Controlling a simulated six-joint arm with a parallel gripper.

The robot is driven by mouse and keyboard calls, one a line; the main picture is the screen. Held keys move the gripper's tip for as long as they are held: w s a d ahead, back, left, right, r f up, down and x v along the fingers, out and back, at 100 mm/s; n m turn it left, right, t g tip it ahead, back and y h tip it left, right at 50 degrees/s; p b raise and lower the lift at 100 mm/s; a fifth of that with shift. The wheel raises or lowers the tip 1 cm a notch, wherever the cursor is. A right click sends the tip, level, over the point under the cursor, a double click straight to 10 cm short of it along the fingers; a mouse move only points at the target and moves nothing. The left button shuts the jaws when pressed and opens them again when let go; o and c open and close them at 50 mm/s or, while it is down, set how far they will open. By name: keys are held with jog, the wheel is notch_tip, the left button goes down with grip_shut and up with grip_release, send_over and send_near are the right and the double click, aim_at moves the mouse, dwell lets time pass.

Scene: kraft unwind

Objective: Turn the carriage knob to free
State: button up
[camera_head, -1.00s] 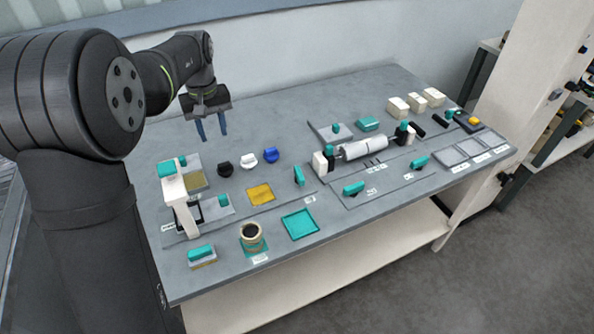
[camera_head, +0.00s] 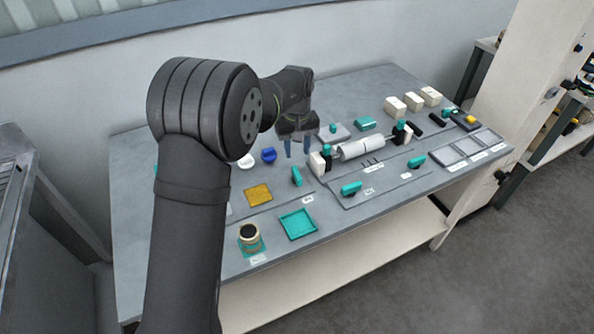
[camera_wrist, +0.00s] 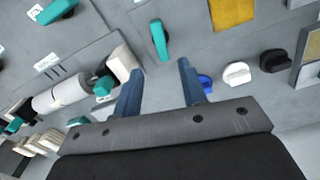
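Several teal handle knobs sit on the grey bench, and their labels are too small to read, so I cannot tell which is the carriage knob. One teal knob (camera_head: 297,175) stands left of the white roller. It also appears in the wrist view (camera_wrist: 160,40), just beyond my fingertips. A second teal knob (camera_head: 351,188) lies in front of the roller and shows in the wrist view (camera_wrist: 57,12). A third teal knob (camera_head: 417,161) is farther right. My gripper (camera_head: 298,148) is open and empty above the bench, its blue fingers apart in the wrist view (camera_wrist: 161,68).
The white roller (camera_head: 360,148) lies between end supports. A blue knob (camera_head: 268,155) and a white knob (camera_wrist: 237,73) are close to the gripper. A yellow pad (camera_head: 258,194) and teal tray (camera_head: 299,224) lie in front. Cream blocks (camera_head: 413,101) stand at the back right.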

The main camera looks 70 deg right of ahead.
aim_at(297, 173)
notch_tip(297, 173, down, 9)
jog(key=shift+f, duration=0.2)
grip_shut()
